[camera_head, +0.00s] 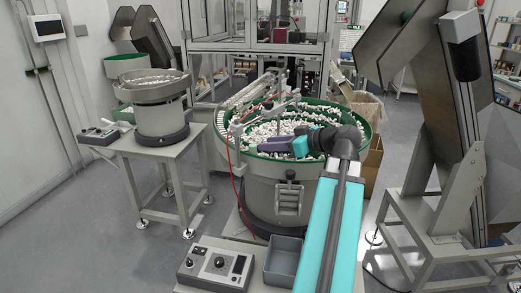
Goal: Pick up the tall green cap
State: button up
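My arm reaches from the bottom of the view over the large feeder bowl, and my gripper (272,146) is at its far end, above the caps. The gripper is small and dark, and its fingers cannot be made out, nor whether anything is between them. The large bowl (366,103) has a green rim and holds many small, mostly white caps (265,130). I cannot pick out a tall green cap among them. My arm hides part of the bowl's right side.
A smaller feeder bowl (160,92) stands on a grey table (165,153) at the left. A control box (215,265) and an empty grey bin (284,258) sit in front of the large bowl. A tall inclined hopper frame (440,200) stands at the right. Floor at the left is clear.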

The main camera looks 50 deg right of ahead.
aim_at(254, 145)
jog(key=shift+w, duration=0.1)
dwell(0.3)
jog(key=shift+p+x, duration=0.8)
jog(key=shift+x, duration=1.8)
jog(key=shift+f, duration=0.2)
jog(key=shift+c, duration=0.5)
jog(key=c, duration=0.5)
jog(key=shift+o, duration=0.2)
